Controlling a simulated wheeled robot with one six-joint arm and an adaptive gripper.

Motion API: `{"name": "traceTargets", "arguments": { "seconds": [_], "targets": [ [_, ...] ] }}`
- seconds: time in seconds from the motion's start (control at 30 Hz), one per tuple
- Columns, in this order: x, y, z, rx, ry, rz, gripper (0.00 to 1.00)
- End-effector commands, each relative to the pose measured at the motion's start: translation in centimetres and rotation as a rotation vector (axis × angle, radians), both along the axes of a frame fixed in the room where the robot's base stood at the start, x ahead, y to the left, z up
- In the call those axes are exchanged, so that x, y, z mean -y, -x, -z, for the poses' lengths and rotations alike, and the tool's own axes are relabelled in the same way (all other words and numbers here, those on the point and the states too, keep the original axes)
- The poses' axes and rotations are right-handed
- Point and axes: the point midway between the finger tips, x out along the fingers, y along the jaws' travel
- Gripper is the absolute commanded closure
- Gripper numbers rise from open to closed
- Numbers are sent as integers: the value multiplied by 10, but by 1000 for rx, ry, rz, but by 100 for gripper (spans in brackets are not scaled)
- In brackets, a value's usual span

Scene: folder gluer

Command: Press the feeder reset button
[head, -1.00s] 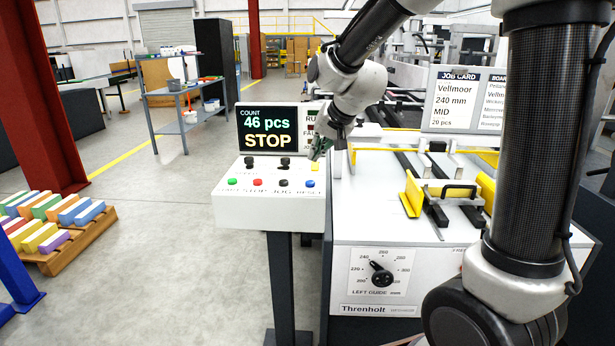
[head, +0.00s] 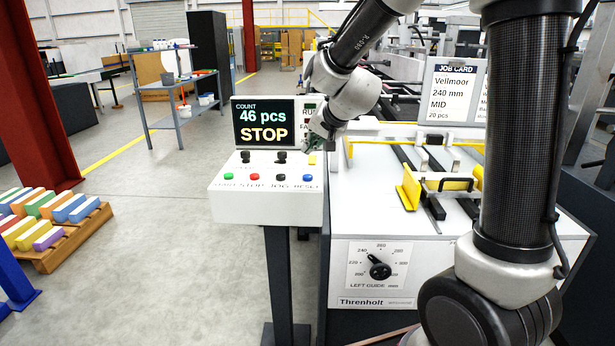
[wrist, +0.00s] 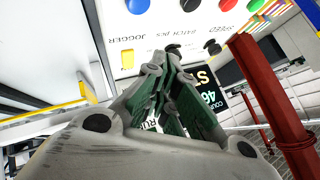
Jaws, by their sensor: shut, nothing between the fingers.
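The blue button (head: 307,177) sits at the right end of the row on the white control panel (head: 265,208), above a label that appears to read RESET. It also shows at the top of the wrist view (wrist: 137,5). To its left are the black (head: 280,177), red (head: 255,177) and green (head: 229,176) buttons. My gripper (head: 313,146) is above the back right of the panel, by the display's right edge and the yellow switch (head: 312,160). It is apart from the blue button. In the wrist view my gripper (wrist: 170,65) is shut and empty.
The display (head: 264,123), reading 46 pcs and STOP, stands behind the panel. Two black knobs (head: 281,157) rise behind the buttons. The machine with yellow guides (head: 411,190) is to the right. Open floor lies to the left.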

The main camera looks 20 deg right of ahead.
Motion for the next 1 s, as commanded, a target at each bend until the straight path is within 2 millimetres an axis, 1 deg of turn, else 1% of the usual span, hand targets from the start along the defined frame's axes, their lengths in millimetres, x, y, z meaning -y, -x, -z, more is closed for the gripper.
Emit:
{"name": "traceTargets", "arguments": {
  "seconds": [0.03,0.2,0.4,0.6,1.0],
  "targets": [
    [1,0,8,-4,-2,4,100],
    [2,0,29,-5,-1,4,100],
    [1,1,44,-5,-1,2,100],
    [1,0,50,-1,0,1,100],
    [0,0,50,-1,1,1,100]
  ]
}}
